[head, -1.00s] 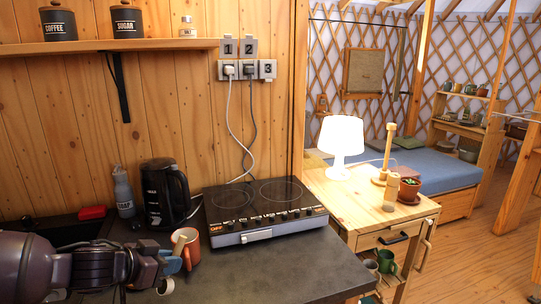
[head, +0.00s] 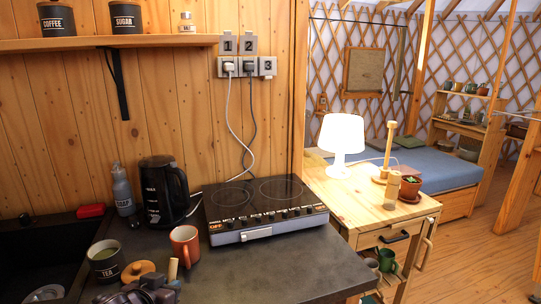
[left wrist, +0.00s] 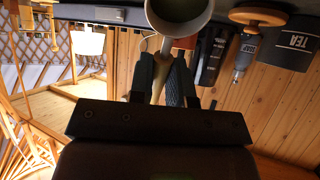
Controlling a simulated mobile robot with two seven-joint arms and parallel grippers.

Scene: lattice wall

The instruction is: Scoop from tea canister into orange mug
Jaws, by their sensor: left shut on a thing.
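The dark tea canister (head: 107,264) stands open on the counter at lower left, with green tea showing inside. The orange mug (head: 185,246) stands upright to its right, in front of the kettle. My left gripper (head: 170,285) is at the bottom edge of the head view, just in front of the mug. It is shut on the scoop, whose wooden handle (head: 172,269) sticks up. In the left wrist view the gripper (left wrist: 162,86) holds the scoop with its pale bowl (left wrist: 180,14) showing greyish green inside; its contents are unclear. My right gripper is not in view.
A wooden-topped lid (head: 138,271) lies between canister and mug. A black kettle (head: 162,190), a soap bottle (head: 123,190) and a hob (head: 262,210) stand behind. A white round object (head: 45,293) is at lower left. The counter (head: 290,268) right of the mug is clear.

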